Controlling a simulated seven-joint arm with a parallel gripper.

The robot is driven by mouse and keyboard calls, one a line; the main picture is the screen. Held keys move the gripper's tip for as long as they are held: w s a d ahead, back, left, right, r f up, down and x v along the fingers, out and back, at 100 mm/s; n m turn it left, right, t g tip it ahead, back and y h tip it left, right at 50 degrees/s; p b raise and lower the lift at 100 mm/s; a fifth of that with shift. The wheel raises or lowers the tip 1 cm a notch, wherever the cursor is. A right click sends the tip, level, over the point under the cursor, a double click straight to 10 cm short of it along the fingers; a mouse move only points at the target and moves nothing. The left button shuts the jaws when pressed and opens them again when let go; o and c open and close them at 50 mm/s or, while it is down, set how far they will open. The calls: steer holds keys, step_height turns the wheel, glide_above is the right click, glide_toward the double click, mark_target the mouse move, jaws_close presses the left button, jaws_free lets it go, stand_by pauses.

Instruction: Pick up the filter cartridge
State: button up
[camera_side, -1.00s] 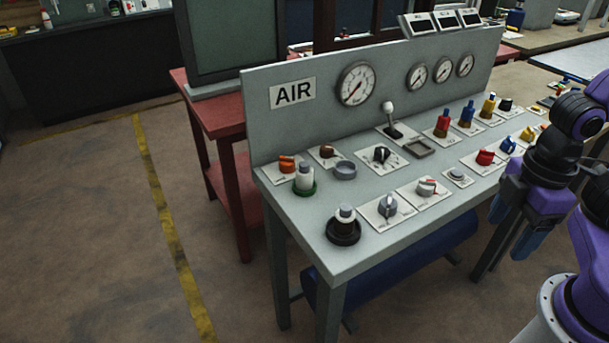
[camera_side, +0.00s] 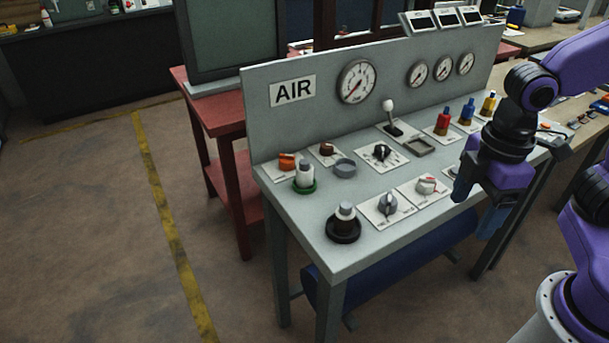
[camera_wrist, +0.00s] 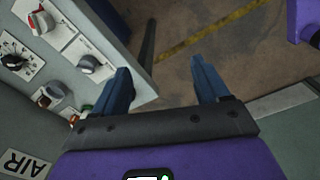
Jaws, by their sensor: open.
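Two short upright cylinders stand at the near left of the grey bench, and I cannot tell for certain which is the filter cartridge. The other has a grey top and brown body (camera_side: 344,213) and stands in a black round base. My gripper (camera_side: 478,203) is open and empty, over the right part of the bench's front edge, well to the right of both.
Knobs on white plates, such as a grey knob (camera_side: 388,205) and a red-and-grey knob (camera_side: 426,185), lie between my gripper and the cylinders. A tall lever (camera_side: 389,112) and the upright gauge panel (camera_side: 300,125) stand behind.

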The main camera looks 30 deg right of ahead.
steer(key=w+a+r+n, duration=0.1)
steer(key=w+a+r, duration=0.1)
steer(key=w+a, duration=0.5)
steer(key=w+a+r+n, duration=0.2)
steer(key=w, duration=0.9)
steer(key=n, duration=0.3)
glide_above(305, 161)
step_height(305, 161, down, 12)
steer(key=shift+d+f, duration=0.15)
steer(key=shift+f, duration=0.05)
steer(key=shift+a+f, duration=0.2)
steer(key=shift+f, duration=2.4)
steer(key=c, duration=1.2)
